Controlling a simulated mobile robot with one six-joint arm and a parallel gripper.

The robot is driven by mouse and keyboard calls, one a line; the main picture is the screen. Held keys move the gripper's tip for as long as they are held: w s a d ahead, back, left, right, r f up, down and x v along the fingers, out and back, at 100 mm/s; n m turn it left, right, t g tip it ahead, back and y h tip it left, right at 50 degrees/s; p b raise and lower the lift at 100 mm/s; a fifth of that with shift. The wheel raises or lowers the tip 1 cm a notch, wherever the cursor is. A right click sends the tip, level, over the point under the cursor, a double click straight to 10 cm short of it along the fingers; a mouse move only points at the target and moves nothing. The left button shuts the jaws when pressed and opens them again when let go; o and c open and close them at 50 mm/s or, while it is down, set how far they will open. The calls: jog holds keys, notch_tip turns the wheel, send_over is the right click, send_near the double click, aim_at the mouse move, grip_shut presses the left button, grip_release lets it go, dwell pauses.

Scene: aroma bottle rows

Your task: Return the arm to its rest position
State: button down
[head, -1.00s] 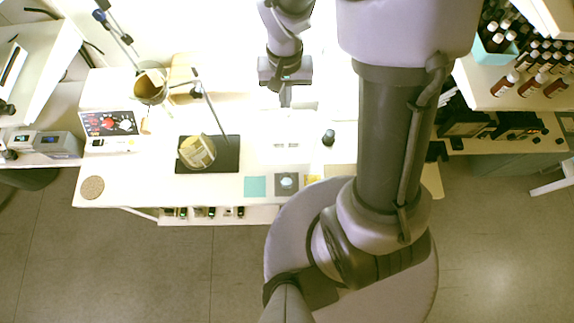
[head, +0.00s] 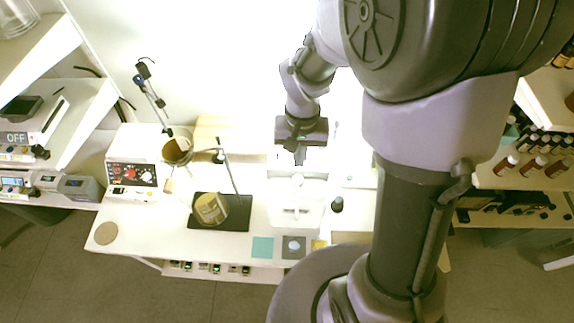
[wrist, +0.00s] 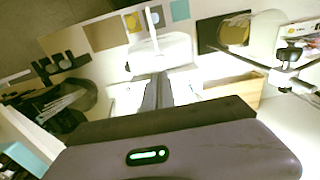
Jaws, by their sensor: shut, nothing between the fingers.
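My gripper (head: 299,158) hangs over the back of the white bench (head: 130,236) in the head view, fingers pointing down. In the wrist view its two dark fingers (wrist: 158,90) are together with nothing between them. My arm rises from the right and bends down to the gripper. Below and in front of the fingers stands a white device (head: 296,215), which also shows beyond the fingertips in the wrist view (wrist: 160,50). Contact between the gripper and anything on the bench is not visible.
A black plate (head: 235,222) bears a yellowish round container (head: 210,208). A clamp stand (head: 231,170), a brown vessel (head: 176,150) and a control box (head: 125,172) stand to the left. A small dark bottle (head: 337,204) is right of the device. Bottle shelves (head: 510,180) are at the right.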

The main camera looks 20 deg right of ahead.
jog(key=shift+b, duration=0.3)
jog(key=s+a+t+y+b, duration=0.1)
jog(key=s+a+t+b, duration=0.1)
jog(key=s+b, duration=0.4)
jog(key=s+a+t+y+b, duration=0.1)
jog(key=s+a+t+b, duration=0.1)
jog(key=s+b, duration=0.5)
jog(key=t+b, duration=0.1)
jog(key=b, duration=0.4)
jog(key=shift+m+t, duration=0.4)
jog(key=shift+r, duration=0.1)
